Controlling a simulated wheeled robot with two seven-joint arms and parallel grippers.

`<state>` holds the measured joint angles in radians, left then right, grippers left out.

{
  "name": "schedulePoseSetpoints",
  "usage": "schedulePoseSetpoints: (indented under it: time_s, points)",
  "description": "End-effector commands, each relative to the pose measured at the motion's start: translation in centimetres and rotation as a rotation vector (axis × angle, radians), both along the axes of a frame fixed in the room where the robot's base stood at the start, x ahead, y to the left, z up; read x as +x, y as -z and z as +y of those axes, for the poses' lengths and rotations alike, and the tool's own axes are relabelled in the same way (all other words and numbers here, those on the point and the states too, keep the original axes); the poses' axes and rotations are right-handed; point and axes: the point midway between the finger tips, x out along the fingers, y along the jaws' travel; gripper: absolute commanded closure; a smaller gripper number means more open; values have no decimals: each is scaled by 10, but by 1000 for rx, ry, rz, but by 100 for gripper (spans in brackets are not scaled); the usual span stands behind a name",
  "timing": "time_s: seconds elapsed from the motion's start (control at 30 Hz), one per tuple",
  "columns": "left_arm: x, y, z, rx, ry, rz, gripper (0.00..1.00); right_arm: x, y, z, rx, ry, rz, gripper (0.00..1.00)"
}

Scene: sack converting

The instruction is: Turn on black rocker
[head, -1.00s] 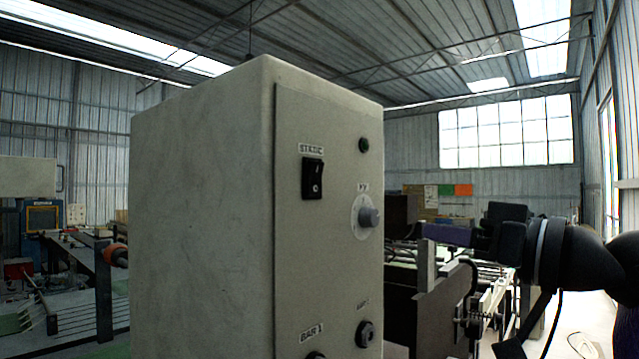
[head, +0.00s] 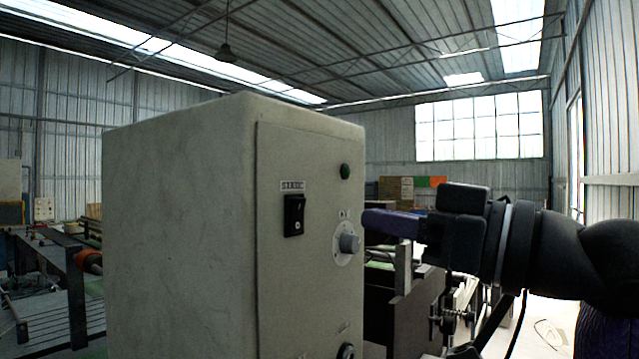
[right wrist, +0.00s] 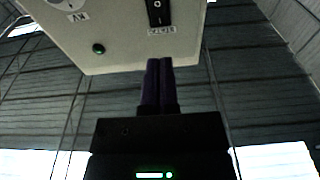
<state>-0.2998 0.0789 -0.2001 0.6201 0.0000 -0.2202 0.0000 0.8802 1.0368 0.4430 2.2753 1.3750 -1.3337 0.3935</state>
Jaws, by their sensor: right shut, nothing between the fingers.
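The black rocker (head: 294,215) sits on the front panel of a grey box, below a label that reads STATIC. It also shows in the right wrist view (right wrist: 157,12), at the top edge and partly cut off. My right gripper (head: 366,217) is shut and empty, to the right of the rocker and beside the knob, apart from the rocker in the head view. In the right wrist view its two dark purple fingers (right wrist: 157,66) are together, pointing toward the label and rocker. My left gripper is not in view.
The grey box (head: 180,220) fills the middle. Its panel also carries a green lamp (head: 345,171), a grey knob (head: 349,243) and a lower knob (head: 347,351). Machinery stands behind on both sides.

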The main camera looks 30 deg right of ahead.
Motion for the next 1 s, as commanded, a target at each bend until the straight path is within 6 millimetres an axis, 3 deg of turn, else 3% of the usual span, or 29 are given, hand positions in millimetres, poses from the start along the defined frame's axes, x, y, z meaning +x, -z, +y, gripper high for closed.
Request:
schedulePoseSetpoints:
  time_s: [0.1, 0.4, 0.8, 0.9, 1.0]
  points:
    - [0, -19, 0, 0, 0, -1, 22, 23, -8, 10, 2, -4, 3, 100]
    - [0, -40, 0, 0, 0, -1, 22, 65, -11, 28, 0, -2, 1, 100]
    - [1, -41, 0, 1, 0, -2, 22, 71, -9, 30, 0, -1, 1, 100]
    - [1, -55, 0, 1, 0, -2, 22, 74, -16, 31, -16, 0, 34, 100]
    - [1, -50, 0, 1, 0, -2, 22, 74, -11, 31, -15, -1, 34, 100]
